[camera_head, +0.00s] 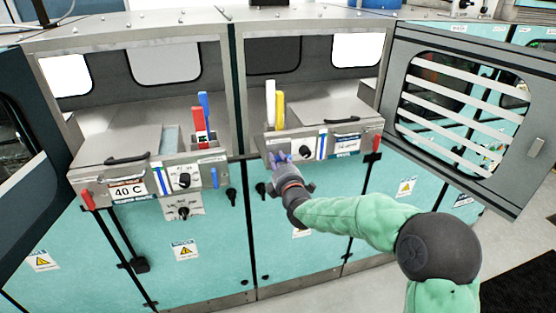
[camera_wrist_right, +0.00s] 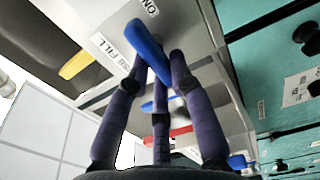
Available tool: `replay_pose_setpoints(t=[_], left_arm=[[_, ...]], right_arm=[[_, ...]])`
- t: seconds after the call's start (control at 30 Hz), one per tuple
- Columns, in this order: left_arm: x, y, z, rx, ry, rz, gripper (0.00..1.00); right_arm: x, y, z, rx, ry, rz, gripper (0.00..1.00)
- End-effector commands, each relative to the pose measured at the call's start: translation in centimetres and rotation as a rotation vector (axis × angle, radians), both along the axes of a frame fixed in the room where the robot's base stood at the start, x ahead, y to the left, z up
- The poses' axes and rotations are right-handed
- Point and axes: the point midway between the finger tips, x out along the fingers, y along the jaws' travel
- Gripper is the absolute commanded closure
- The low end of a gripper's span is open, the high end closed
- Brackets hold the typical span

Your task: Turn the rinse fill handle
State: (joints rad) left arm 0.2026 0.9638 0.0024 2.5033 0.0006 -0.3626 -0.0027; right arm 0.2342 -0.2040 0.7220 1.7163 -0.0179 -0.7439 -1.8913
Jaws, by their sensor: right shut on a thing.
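The rinse fill handle (camera_wrist_right: 146,48) is a blue lever in the right wrist view, beside a label that reads in part "FILL" (camera_wrist_right: 112,55). My right gripper (camera_wrist_right: 160,75) has its dark purple fingers closed around the blue lever. In the head view, my right gripper (camera_head: 281,160) is at the left front of the right module's panel (camera_head: 315,143), where its fingers largely hide the lever. My left gripper is not in view.
A yellow handle (camera_head: 279,110) and a white handle (camera_head: 270,100) stand upright above my right gripper. A red lever (camera_head: 376,144) is at the panel's right end. The left module has a "40 C" label (camera_head: 128,191). An open windowed door (camera_head: 455,165) stands at the right.

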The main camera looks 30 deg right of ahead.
Motion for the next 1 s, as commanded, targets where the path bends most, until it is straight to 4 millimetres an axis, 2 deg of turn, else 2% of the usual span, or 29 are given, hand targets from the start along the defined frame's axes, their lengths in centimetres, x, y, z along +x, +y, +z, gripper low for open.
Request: replay_pose_setpoints(t=[0.53, 0.57, 0.6, 0.63, 1.0], left_arm=[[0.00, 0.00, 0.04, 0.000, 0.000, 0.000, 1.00], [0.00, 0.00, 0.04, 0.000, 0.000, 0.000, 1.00], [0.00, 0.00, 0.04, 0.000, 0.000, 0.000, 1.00], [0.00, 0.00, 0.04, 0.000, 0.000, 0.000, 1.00], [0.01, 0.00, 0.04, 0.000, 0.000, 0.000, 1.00]], right_arm=[[0.01, 0.05, -0.11, -0.023, 0.007, 0.001, 1.00], [0.01, 0.05, -0.11, -0.023, 0.007, 0.001, 0.69], [0.01, 0.05, -0.11, -0.023, 0.007, 0.001, 0.58], [0.01, 0.05, -0.11, -0.022, 0.006, 0.001, 0.54], [-0.17, 0.05, -0.05, -0.021, 0.005, 0.000, 0.54]])
